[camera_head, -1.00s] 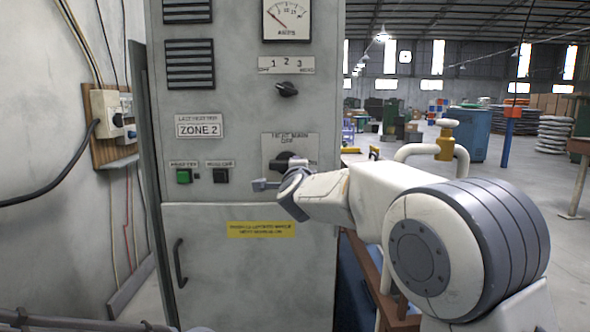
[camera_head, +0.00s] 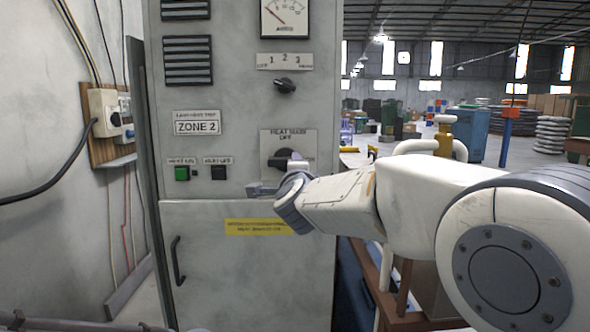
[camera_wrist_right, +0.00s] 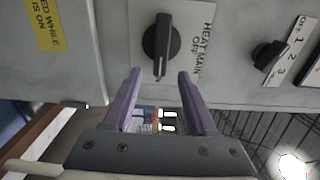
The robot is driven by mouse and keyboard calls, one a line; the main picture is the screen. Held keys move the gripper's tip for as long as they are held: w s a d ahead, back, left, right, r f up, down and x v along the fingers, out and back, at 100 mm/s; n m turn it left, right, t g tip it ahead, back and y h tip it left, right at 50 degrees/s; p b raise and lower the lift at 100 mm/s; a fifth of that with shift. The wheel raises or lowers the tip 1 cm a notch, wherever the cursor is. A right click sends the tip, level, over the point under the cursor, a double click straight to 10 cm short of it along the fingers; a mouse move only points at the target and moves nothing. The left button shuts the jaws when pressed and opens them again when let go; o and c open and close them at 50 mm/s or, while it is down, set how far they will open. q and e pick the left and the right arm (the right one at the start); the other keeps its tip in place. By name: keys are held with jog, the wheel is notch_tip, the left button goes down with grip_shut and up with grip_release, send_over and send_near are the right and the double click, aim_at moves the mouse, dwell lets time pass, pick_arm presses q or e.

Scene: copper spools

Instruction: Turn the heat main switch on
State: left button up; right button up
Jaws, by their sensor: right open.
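The heat main switch (camera_head: 281,158) is a black rotary knob on a light plate on the grey cabinet (camera_head: 240,60). In the right wrist view the knob (camera_wrist_right: 161,48) sits beside its "HEAT MAIN OFF" lettering, just beyond the fingertips. My right gripper (camera_wrist_right: 160,75) is open and empty, its two fingers apart with the knob's pointed end in line with the gap. In the head view my right gripper (camera_head: 272,186) is at the cabinet just below the knob, and my wrist covers part of the plate. My left gripper is not in view.
A three-position selector knob (camera_head: 285,85) is above the heat main switch. A green button (camera_head: 182,173) and a black button (camera_head: 218,172) are to the left. A yellow label (camera_head: 258,227) and a door handle (camera_head: 178,262) are below.

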jog(key=s, duration=0.4)
jog(key=shift+s, duration=0.15)
jog(key=shift+f, duration=0.1)
